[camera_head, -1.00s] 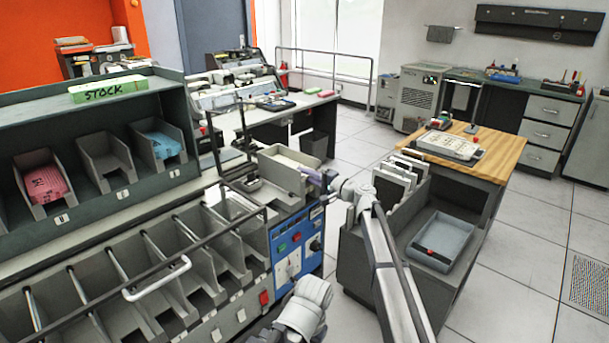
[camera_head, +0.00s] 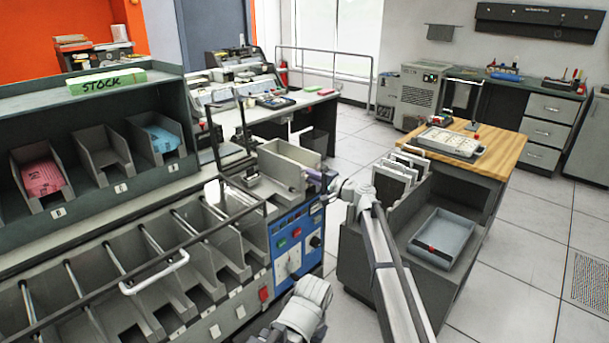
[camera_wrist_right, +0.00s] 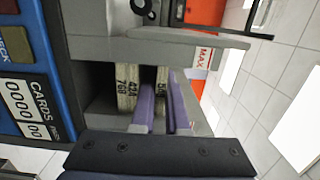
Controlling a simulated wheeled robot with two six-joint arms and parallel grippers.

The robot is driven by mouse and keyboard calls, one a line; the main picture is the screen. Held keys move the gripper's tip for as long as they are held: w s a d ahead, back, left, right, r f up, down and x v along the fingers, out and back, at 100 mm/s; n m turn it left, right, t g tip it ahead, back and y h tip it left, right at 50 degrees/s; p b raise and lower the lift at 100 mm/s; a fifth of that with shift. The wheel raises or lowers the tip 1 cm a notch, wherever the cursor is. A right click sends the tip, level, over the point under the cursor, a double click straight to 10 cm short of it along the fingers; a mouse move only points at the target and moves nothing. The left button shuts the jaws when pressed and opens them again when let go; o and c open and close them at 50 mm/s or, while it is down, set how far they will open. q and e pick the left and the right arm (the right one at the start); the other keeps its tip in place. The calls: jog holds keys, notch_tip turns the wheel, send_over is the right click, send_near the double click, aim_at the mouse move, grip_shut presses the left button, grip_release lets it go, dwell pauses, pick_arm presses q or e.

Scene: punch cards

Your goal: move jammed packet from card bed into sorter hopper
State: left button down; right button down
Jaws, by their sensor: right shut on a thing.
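My right gripper (camera_head: 318,178) reaches to the near right end of the grey open-topped box (camera_head: 290,152) above the blue panel; this looks like the sorter hopper. In the right wrist view the purple fingers (camera_wrist_right: 160,115) are inside the grey walls. They are shut on a pale card packet (camera_wrist_right: 161,80) with partly hidden dark print. A second pale packet (camera_wrist_right: 127,92), printed 42A and 76B, stands beside the left finger. A red MAX label (camera_wrist_right: 204,58) is on the wall. I cannot make out the card bed surely.
The blue panel (camera_head: 290,250) has buttons and counters. A long rail (camera_head: 200,238) with a white handle runs over several sorting pockets. A cart (camera_head: 370,240) with upright cards and a grey tray (camera_head: 441,238) stands right of my arm. Floor at the right is clear.

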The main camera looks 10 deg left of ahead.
jog(key=c, duration=0.9)
grip_release()
jog(key=shift+s, duration=0.1)
jog(key=shift+f, duration=0.15)
jog(key=shift+s+f+b, duration=0.1)
jog(key=shift+f+b, duration=0.2)
jog(key=shift+b, duration=0.25)
jog(key=shift+s, duration=0.15)
jog(key=shift+s, duration=0.1)
